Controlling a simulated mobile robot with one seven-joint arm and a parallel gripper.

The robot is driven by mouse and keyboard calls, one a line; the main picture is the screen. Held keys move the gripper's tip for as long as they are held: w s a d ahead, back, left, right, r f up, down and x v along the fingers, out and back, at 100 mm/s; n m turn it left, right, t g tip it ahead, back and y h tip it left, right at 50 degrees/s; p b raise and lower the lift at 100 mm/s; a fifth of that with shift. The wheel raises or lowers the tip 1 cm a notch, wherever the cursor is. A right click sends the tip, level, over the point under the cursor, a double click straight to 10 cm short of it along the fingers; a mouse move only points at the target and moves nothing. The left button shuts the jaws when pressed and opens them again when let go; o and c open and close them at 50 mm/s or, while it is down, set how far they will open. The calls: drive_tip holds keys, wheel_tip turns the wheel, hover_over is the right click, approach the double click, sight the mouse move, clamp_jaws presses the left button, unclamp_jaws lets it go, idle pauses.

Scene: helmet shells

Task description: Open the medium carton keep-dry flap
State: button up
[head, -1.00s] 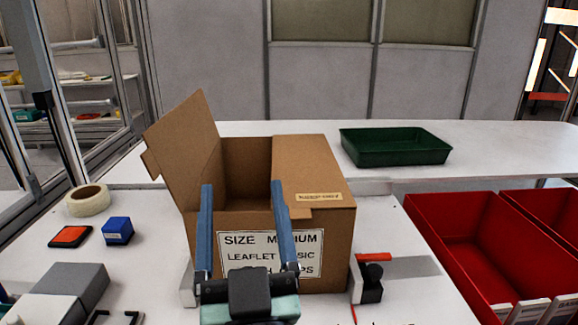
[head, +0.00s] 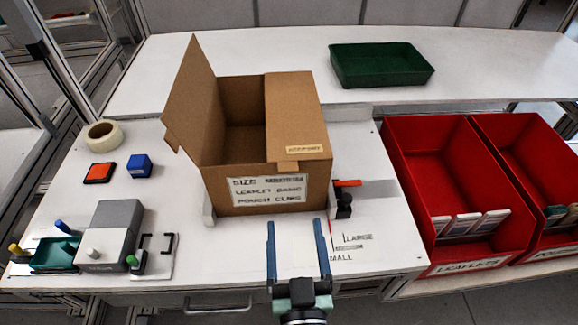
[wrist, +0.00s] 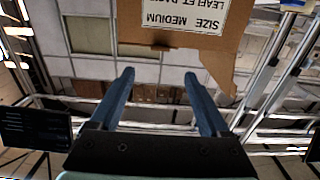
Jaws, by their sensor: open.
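The brown medium carton (head: 218,202) stands on the white table, its front label reading SIZE MEDIUM. Its left flap (head: 190,98) is raised and leans outward. Its right flap (head: 294,115) lies flat over the right part of the opening and bears a small pale sticker (head: 305,149), too small to read. The left part of the opening is uncovered, and the inside looks empty. My gripper (head: 293,222) is open and empty in front of the carton, apart from it. In the wrist view, the carton (wrist: 230,50) appears upside down beyond my open fingers (wrist: 158,75).
A black fixture with a red bar (head: 345,195) stands close to the carton's right side. Red bins (head: 420,150) are at the right. A green tray (head: 380,65) sits behind. Tape (head: 104,134), an ink pad (head: 100,173) and a blue block (head: 139,166) lie left.

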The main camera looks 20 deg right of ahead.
drive_tip(key=p+x, duration=0.1)
drive_tip(key=x, duration=1.1)
drive_tip(key=shift+w, duration=0.2)
clamp_jaws()
idle(1.0)
